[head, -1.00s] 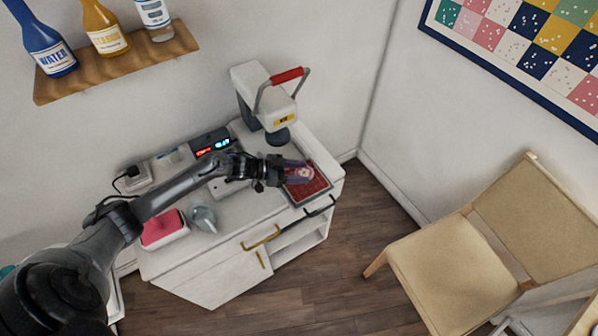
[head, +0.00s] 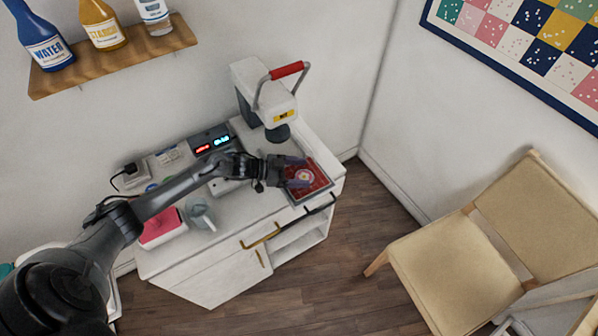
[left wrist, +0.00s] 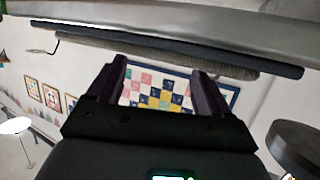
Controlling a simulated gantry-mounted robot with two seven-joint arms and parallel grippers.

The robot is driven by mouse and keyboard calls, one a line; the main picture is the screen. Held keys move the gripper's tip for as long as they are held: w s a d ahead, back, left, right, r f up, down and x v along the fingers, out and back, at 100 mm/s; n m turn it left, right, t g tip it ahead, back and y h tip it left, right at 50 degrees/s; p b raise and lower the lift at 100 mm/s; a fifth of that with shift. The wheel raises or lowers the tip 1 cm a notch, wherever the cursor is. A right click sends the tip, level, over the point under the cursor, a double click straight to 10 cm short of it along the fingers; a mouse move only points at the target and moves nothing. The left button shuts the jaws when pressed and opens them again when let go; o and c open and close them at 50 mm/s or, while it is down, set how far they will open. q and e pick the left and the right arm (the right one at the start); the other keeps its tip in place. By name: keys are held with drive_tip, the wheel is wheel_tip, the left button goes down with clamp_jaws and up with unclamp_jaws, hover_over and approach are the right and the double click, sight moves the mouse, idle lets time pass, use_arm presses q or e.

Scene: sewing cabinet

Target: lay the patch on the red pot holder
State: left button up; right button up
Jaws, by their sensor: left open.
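The red pot holder (head: 321,184) lies in a grey-rimmed frame near the right front corner of the white cabinet top. The patch, a small round pinkish piece with a pale centre (head: 304,177), shows over the pot holder and appears to lie flat on it. My left gripper (head: 300,172) is just over the pot holder, with its fingers spread on either side of the patch. In the left wrist view, the left gripper (left wrist: 160,88) is open, with nothing visible between the fingers. The patch and pot holder are not recognizable there. My right gripper is not in view.
A white press with a red handle (head: 287,69) stands behind the pot holder. A display box (head: 211,141), a pink pad (head: 160,227) and a grey-green jug (head: 200,213) are further left on the cabinet. A chair (head: 460,250) stands to the right.

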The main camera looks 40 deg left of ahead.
use_arm(q)
drive_tip(key=p+v, duration=0.1)
drive_tip(key=v, duration=0.9)
drive_tip(key=shift+s+a, duration=0.25)
drive_tip(key=shift+s, duration=0.05)
drive_tip(key=shift+d+r, duration=0.1)
drive_tip(key=shift+r, duration=0.15)
